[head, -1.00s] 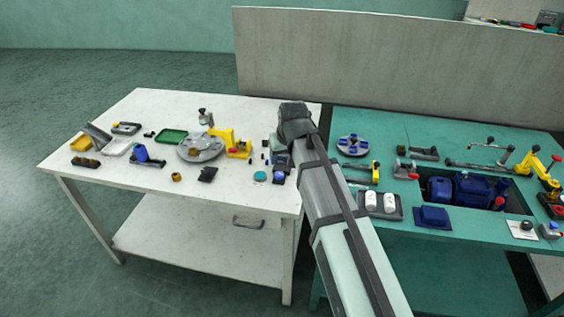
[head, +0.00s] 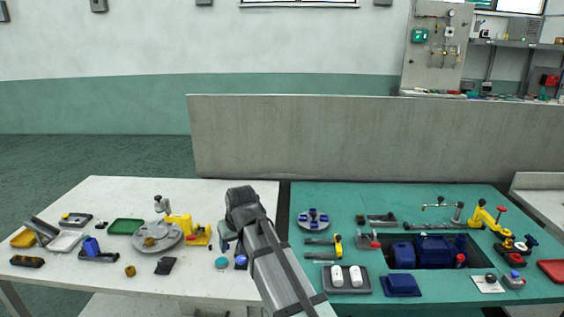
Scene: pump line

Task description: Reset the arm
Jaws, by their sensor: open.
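My arm reaches up from the bottom of the head view, over the right part of the white table (head: 75,215). Its dark wrist bends at the near side of the grey screen. My gripper (head: 226,245) hangs below the wrist, over the table's right side, partly hidden by the arm. It is open, and no object shows in it. The finger details are too small to make out. A turquoise disc (head: 222,263) and a blue-topped part (head: 241,262) lie on the table just in front of it.
A yellow clamp (head: 185,225) and a round grey plate (head: 150,239) stand left of my gripper. The green bench (head: 440,293) at right bears a blue pump (head: 440,249) and a tray with white cylinders (head: 365,283). A grey screen (head: 350,140) stands behind both.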

